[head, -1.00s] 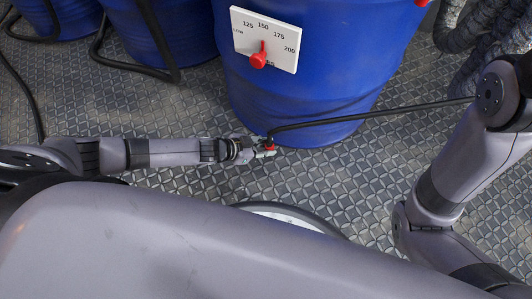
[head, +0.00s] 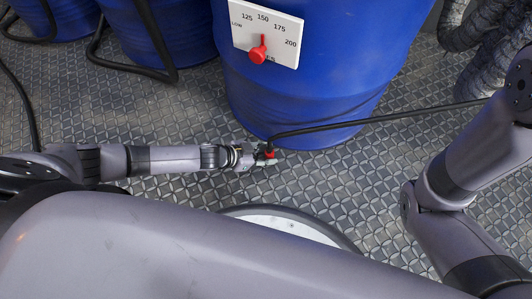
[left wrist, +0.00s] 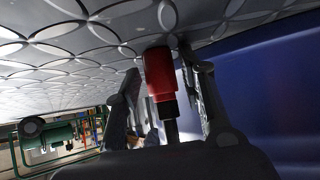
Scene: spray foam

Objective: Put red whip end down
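The red whip end (head: 265,154), a red fitting on a black hose (head: 385,119), is low in front of the blue barrel's foot. In the left wrist view the red piece (left wrist: 158,72) sits between the two fingers of my left gripper (left wrist: 160,82). The fingers stand apart, with narrow gaps visible beside the red piece. In the head view my left gripper (head: 257,158) is at the whip end, close to the floor. I cannot tell whether the whip end touches the floor. My right arm is at the right; its gripper is out of view.
The blue barrel (head: 300,100) with a white dial plate (head: 280,33) and red pointer stands just beyond the whip end. More blue barrels with black hoses stand at the upper left. Ribbed grey hoses (head: 480,50) lie at the upper right. The patterned metal floor (head: 190,110) is clear left of the barrel.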

